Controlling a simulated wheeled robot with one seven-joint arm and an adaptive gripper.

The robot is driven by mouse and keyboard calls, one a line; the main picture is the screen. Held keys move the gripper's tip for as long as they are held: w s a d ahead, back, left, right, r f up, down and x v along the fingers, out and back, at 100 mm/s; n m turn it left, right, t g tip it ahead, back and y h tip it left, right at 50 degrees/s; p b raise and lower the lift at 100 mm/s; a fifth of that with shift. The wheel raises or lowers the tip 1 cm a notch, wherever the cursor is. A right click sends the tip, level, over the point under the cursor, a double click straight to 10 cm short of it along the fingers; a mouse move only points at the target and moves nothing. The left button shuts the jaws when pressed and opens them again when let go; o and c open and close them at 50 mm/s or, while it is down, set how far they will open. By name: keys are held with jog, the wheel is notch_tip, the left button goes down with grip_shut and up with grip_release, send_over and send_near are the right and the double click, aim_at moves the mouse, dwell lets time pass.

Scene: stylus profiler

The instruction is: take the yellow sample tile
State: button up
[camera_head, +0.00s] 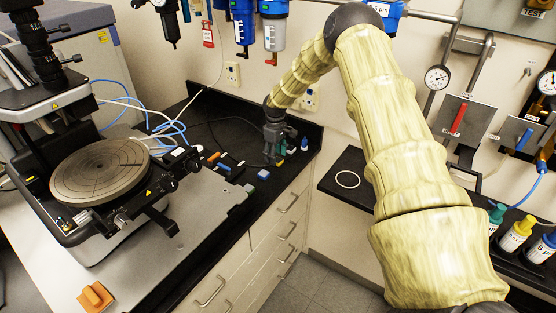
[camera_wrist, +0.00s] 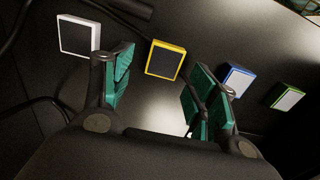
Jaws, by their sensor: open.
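The yellow sample tile (camera_wrist: 165,60) is a dark square with a yellow rim, lying on the black surface in the wrist view. It shows in the gap between the fingertips, beyond them. My gripper (camera_wrist: 163,84) is open, with green pads and nothing between them. A white-rimmed tile (camera_wrist: 78,37) lies left of the yellow one. A blue-rimmed tile (camera_wrist: 238,80) and a green-rimmed tile (camera_wrist: 288,97) lie to its right.
A wall closes the bench behind.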

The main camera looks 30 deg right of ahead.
jog(key=shift+f, duration=0.7)
jog(key=c, duration=0.9)
jog(key=shift+c, duration=0.2)
jog(key=shift+r, duration=0.1)
jog(key=shift+r+b, duration=0.7)
jog(key=shift+b, duration=0.05)
jog(key=shift+r+b, duration=0.7)
jog(key=shift+r, duration=0.25)
jog(key=s+a+b, duration=0.2)
jog(key=s+a, duration=0.1)
jog(key=a, duration=0.1)
jog(key=s+a+r+b, duration=0.1)
jog(key=s+a+b, duration=0.1)
jog(key=s+a, duration=0.1)
jog(key=s+a+b, duration=0.1)
jog(key=s+a, duration=0.3)
jog(key=a, duration=0.1)
jog(key=shift+s+a+r+b, duration=0.1)
jog(key=shift+a+r+b, duration=0.1)
jog(key=shift+r+b, duration=0.15)
